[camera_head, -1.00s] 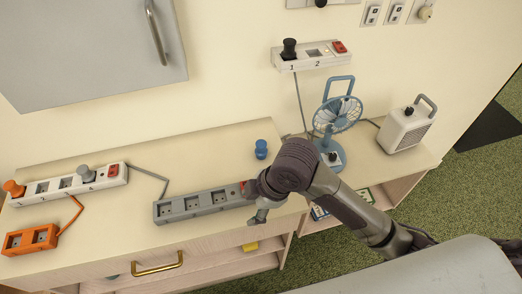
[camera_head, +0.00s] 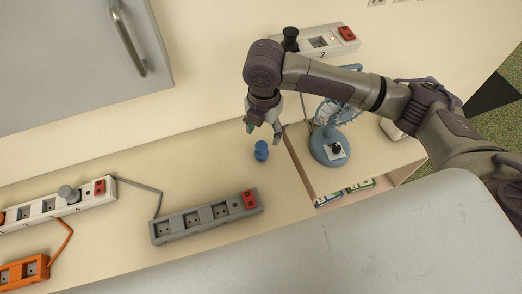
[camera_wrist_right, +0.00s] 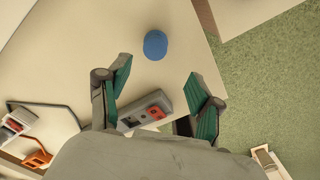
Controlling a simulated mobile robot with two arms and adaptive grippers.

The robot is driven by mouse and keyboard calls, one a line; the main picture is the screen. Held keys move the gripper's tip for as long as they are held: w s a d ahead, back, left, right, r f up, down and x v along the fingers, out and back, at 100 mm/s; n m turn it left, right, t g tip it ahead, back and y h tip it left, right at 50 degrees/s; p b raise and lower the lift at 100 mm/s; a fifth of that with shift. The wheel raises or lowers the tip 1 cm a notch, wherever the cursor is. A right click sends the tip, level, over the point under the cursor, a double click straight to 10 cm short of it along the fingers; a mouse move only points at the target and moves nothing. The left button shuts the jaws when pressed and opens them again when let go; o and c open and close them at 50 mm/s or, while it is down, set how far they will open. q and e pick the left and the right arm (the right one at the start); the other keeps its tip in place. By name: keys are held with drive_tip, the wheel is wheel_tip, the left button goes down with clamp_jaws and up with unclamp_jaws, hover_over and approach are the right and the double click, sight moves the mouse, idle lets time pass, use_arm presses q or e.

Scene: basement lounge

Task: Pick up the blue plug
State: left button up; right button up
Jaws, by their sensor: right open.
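The blue plug (camera_head: 261,151) stands on the wooden counter near its right edge, behind the grey power strip. It also shows in the right wrist view (camera_wrist_right: 155,44), from above, beyond the fingertips and roughly between their lines. My right gripper (camera_head: 263,128) is open and empty, pointing down above and slightly behind the plug in the head view. In the right wrist view its two green-padded fingers (camera_wrist_right: 158,78) are spread wide, with nothing between them at the tips. The left gripper is not in view.
A grey power strip (camera_head: 206,217) with a red switch lies in front of the plug. A white strip (camera_head: 50,211) and an orange socket block (camera_head: 24,272) lie left. A blue fan (camera_head: 330,148) stands on the lower shelf at right. A wall strip (camera_head: 318,42) is behind my arm.

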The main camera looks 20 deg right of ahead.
sight(261, 145)
drive_tip(key=f, duration=0.3)
drive_tip(key=shift+w, duration=0.25)
drive_tip(key=shift+w+f+p, duration=0.15)
drive_tip(key=shift+f+p, duration=0.3)
drive_tip(key=shift+f, duration=0.45)
wheel_tip(261, 145, down, 4)
drive_tip(key=shift+a+r+p, duration=0.15)
drive_tip(key=shift+r+p, duration=0.05)
drive_tip(key=shift+p, duration=0.35)
drive_tip(key=shift+w+f, duration=0.1)
drive_tip(key=shift+f, duration=0.2)
drive_tip(key=c, duration=0.9)
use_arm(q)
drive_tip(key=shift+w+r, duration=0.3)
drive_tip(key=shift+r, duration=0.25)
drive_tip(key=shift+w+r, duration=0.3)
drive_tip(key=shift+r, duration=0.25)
use_arm(e)
clamp_jaws()
